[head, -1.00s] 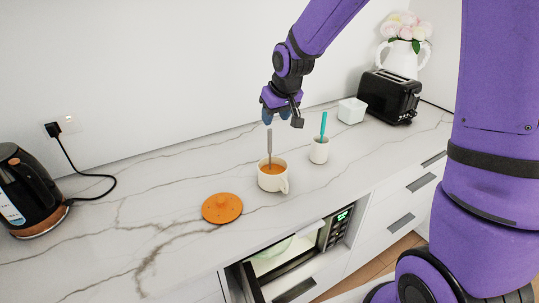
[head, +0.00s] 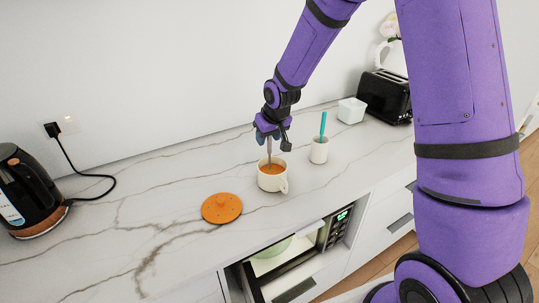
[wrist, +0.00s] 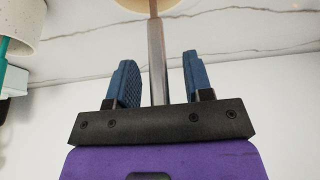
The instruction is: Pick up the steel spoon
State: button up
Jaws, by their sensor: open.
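The steel spoon (head: 269,150) stands upright in a cream mug (head: 271,183) that holds an orange-brown liquid. My gripper (head: 270,136) is open just above the mug, at the top of the spoon handle. In the wrist view the spoon handle (wrist: 157,60) runs between the two blue fingers of my gripper (wrist: 160,80), with a gap to the right finger. The spoon's bowl is hidden in the mug.
A smaller cream cup (head: 319,151) with a teal-handled utensil (head: 323,124) stands close to the right. An orange lid (head: 222,208) lies to the left on the marble counter (head: 120,240). A white box (head: 351,110), black toaster (head: 386,95) and kettle (head: 28,190) stand farther off.

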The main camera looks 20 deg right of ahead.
grip_shut()
